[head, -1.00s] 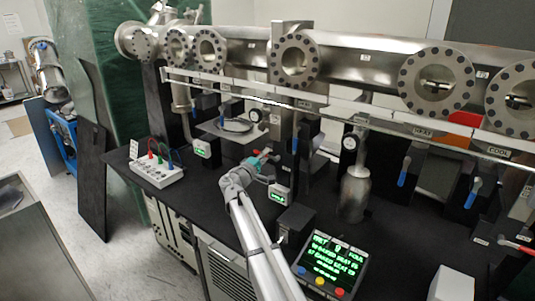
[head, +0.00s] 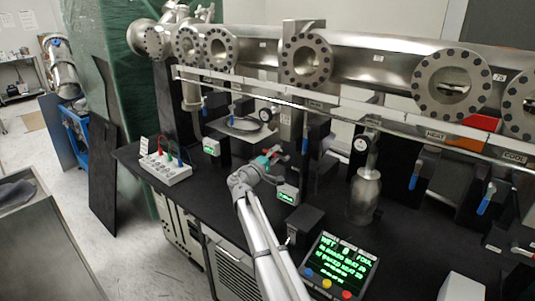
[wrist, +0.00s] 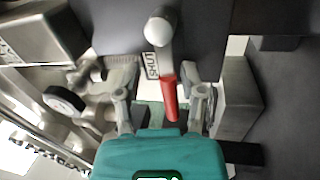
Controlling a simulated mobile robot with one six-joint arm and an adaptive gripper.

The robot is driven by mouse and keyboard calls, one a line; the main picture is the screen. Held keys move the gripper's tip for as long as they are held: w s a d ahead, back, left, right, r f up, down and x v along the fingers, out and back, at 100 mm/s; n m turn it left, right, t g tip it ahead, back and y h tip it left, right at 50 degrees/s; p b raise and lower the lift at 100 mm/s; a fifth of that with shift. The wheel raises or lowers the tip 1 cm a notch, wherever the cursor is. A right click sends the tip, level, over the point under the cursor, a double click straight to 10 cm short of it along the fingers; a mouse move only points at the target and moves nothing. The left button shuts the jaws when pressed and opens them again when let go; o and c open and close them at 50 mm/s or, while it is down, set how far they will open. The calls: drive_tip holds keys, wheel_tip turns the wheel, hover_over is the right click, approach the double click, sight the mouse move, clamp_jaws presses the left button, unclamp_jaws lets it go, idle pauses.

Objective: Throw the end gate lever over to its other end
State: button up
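The red-handled lever (wrist: 170,98) hangs from a pale round knob (wrist: 158,28) in the wrist view, beside a plate marked SHUT (wrist: 151,66). Its red end points down toward my gripper (wrist: 162,104). The gripper's two grey fingers are spread, one on each side of the red handle, with gaps visible, so it looks open. In the head view the teal part of my gripper (head: 262,162) is at the middle of the bench, next to a small bit of red handle (head: 276,149). The gripper partly hides the lever there.
A steel pipe with round ports (head: 306,61) runs along the back. Blue levers (head: 414,175) hang below it. A steel bottle (head: 363,196), a gauge, a lit screen (head: 340,265) and a cable box (head: 165,168) stand on the black bench (head: 215,205). Another red handle (head: 523,251) is at the right.

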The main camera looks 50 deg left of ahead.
drive_tip(key=shift+a+f, duration=0.1)
drive_tip(key=shift+s+a, duration=0.1)
drive_tip(key=shift+s, duration=0.05)
idle(0.3)
